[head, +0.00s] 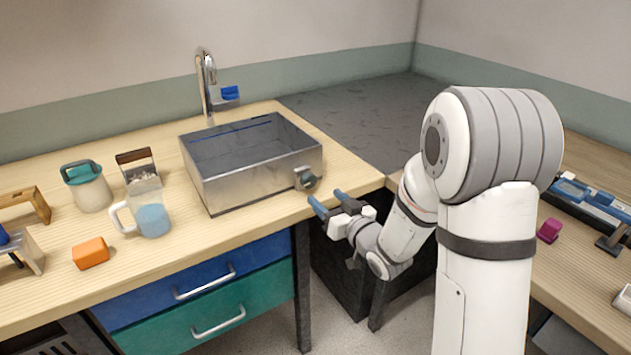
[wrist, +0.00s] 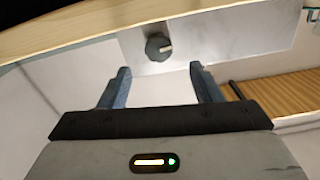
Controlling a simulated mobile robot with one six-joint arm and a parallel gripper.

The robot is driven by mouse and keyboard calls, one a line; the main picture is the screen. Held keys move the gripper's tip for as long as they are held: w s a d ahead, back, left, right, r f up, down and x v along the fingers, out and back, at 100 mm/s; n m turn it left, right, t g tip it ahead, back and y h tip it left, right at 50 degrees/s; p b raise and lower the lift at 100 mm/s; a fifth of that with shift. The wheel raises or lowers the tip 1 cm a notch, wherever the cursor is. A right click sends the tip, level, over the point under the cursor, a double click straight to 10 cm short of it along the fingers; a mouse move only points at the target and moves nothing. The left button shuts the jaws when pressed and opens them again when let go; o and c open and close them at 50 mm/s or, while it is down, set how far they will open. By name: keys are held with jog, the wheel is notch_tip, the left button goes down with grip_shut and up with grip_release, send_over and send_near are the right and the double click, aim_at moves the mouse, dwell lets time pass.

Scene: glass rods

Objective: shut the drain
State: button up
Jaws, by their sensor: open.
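A metal basin (head: 240,181) stands on the wooden counter. A round grey drain knob (head: 306,180) sits on its front wall near the right corner. The knob also shows in the wrist view (wrist: 158,47), above and beyond the fingertips, with a light mark on its face. My gripper (head: 328,200) is open and empty, just to the lower right of the knob. In the wrist view its two blue fingers (wrist: 159,72) are spread apart, with the knob lying ahead between their lines. The fingers appear apart from the knob.
A tap (head: 207,80) with a blue handle stands behind the basin. A glass jug of blue liquid (head: 152,220), a lidded pitcher (head: 90,188) and an orange block (head: 90,253) stand to the left.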

aim_at(310, 183)
jog(key=x, duration=0.7)
jog(key=shift+w, duration=0.15)
jog(key=c, duration=1)
jog(key=shift+f, duration=0.15)
jog(key=shift+m+b, duration=0.5)
jog(key=o, duration=1)
